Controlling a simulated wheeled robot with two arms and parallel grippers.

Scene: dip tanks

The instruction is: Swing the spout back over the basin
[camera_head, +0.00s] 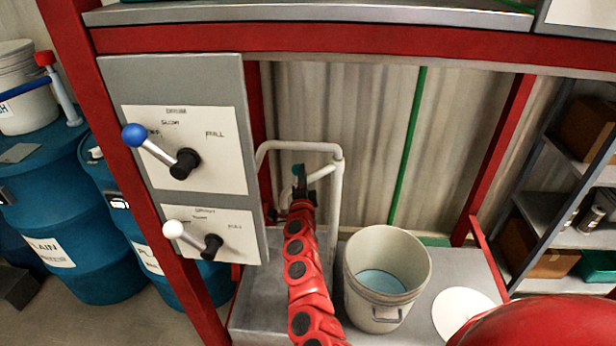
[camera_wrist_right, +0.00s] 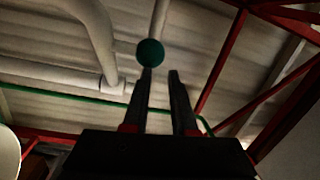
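The spout is a pale pipe (camera_head: 300,147) in the head view. It runs left from the top of an upright pipe (camera_head: 336,215), and its left end bends down beside the grey panel. A short lever with a teal knob (camera_head: 298,170) sticks out left below it. The knob also shows in the wrist view (camera_wrist_right: 150,53), at the tip of the left finger. My right gripper (camera_head: 300,190) is at the knob; its two fingers (camera_wrist_right: 162,75) are apart with nothing seen between them. I cannot clearly pick out the basin; my right arm covers part of the grey bench (camera_head: 262,312). My left gripper is out of view.
A white bucket (camera_head: 358,275) with bluish liquid stands on the bench right of my arm, beside a white disc (camera_head: 463,312). The grey panel (camera_head: 210,75) has blue-knobbed (camera_head: 135,135) and white-knobbed (camera_head: 173,229) levers. Red frame posts (camera_head: 500,150) bound the space.

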